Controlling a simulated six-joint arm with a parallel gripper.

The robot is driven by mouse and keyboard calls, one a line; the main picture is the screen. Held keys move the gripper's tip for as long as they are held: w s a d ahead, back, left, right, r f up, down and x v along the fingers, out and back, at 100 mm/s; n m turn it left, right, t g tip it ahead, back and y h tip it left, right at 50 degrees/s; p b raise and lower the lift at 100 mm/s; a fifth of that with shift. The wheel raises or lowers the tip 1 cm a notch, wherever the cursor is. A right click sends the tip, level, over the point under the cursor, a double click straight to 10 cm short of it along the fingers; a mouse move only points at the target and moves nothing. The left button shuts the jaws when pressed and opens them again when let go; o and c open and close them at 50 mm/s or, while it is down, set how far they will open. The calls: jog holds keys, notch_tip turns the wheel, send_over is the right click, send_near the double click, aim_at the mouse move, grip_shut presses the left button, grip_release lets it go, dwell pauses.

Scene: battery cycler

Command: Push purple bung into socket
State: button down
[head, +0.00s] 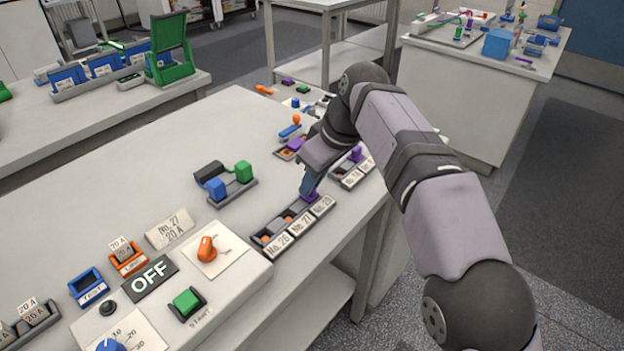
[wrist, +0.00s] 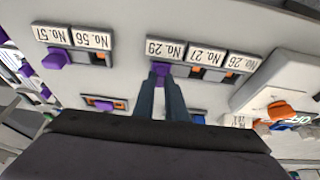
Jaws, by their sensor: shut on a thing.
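The purple bung (head: 311,196) is between my gripper's fingertips at the No. 29 end of a dark socket strip (head: 262,236). It also shows in the wrist view (wrist: 161,69), at the fingertips below the No. 29 label. My gripper (head: 309,188) points down and is shut on the bung; it also shows in the wrist view (wrist: 161,82). The fingers hide part of the bung and the socket under it, so I cannot tell how deep it sits. The No. 26 and No. 27 sockets beside it show orange insides.
A second strip, labelled No. 56 and No. 57 (wrist: 73,40), has a purple bung (wrist: 58,59) at No. 57. A holder with blue and green blocks (head: 232,188) stands left of my gripper. The control box with the OFF sign (head: 142,283) is at the front.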

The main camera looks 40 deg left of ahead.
jog(key=shift+f, duration=0.1)
jog(key=c, duration=1.7)
grip_release()
